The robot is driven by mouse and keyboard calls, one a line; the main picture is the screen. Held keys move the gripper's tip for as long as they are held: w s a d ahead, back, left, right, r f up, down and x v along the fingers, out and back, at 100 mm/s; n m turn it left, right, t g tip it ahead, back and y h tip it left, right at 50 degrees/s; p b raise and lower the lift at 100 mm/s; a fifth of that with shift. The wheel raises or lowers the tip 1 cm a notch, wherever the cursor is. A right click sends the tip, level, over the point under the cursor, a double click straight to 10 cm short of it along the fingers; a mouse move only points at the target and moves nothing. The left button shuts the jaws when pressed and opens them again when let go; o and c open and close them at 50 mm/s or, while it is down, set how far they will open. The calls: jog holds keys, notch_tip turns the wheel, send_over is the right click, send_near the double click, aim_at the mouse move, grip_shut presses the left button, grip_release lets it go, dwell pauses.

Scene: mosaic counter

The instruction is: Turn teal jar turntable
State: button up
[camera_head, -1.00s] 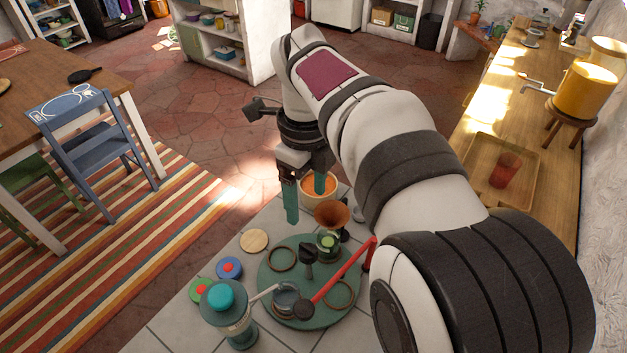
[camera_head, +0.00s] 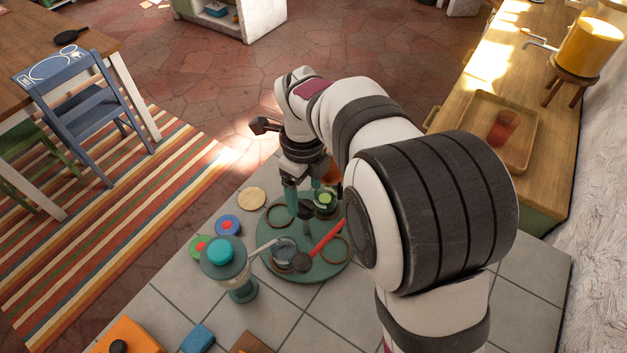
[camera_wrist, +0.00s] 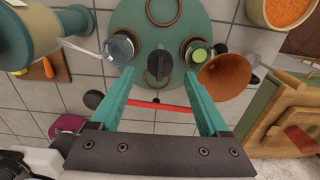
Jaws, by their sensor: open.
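The teal turntable (camera_head: 312,268) lies flat on the tiled counter, with a dark upright knob (camera_wrist: 159,66) near its middle. A clear glass jar (camera_head: 286,250), a jar with a green top (camera_wrist: 198,53) and several brown rings stand or lie on it. My gripper (camera_wrist: 160,74) is open. Its teal fingers reach down on either side of the knob in the wrist view, with gaps on both sides. In the head view, my gripper (camera_head: 304,200) is over the far part of the turntable and partly hides the knob. Whether the fingertips are level with the knob is unclear.
A teal canister with a spout (camera_head: 228,262) stands left of the turntable. A red bar (camera_head: 326,238) crosses its right side. A copper funnel (camera_wrist: 225,74) and an orange-filled bowl (camera_wrist: 284,10) are close by. Blue and green lids (camera_head: 228,226) lie left. Front tiles are partly clear.

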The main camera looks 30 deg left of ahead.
aim_at(306, 220)
jog(key=shift+f, duration=1.45)
grip_shut()
dwell(0.3)
